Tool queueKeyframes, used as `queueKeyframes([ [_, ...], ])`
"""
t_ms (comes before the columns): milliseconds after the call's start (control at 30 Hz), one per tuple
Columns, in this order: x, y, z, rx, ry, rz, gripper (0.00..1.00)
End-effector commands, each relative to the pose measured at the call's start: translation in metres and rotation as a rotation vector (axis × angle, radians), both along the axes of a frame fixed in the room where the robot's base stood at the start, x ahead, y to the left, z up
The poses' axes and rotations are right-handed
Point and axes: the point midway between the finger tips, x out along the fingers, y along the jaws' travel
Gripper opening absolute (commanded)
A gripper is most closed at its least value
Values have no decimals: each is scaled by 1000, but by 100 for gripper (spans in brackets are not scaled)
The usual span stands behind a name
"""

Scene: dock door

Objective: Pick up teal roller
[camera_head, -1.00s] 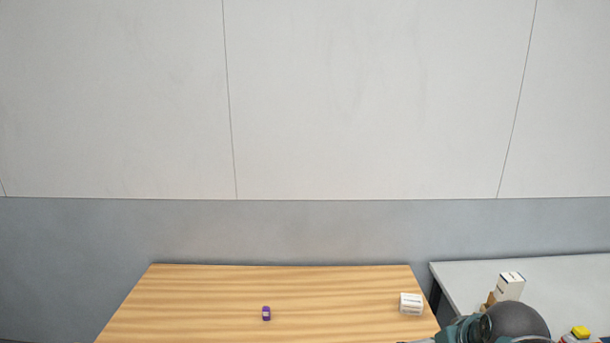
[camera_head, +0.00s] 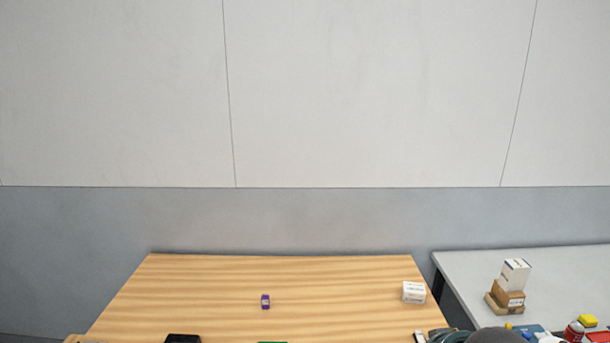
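I cannot make out a teal roller for sure. A green sliver (camera_head: 272,342) shows at the bottom edge over the wooden table (camera_head: 340,275), mostly cut off, so I cannot tell what it is. My gripper's fingers are not in view. A rounded grey and dark teal part, which looks like my arm, shows at the bottom right.
A small purple item (camera_head: 265,302) and a white box (camera_head: 414,292) sit on the wooden table. A black object (camera_head: 183,339) is cut off at the bottom. The grey table (camera_head: 560,265) holds stacked boxes (camera_head: 511,284), a red bottle (camera_head: 573,332) and a yellow item (camera_head: 588,321).

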Motion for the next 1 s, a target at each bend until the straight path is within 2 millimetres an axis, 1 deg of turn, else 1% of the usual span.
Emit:
queueKeyframes([
  [233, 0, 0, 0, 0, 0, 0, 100],
  [267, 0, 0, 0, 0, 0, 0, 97],
  [667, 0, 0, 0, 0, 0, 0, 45],
  [1000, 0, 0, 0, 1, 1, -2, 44],
])
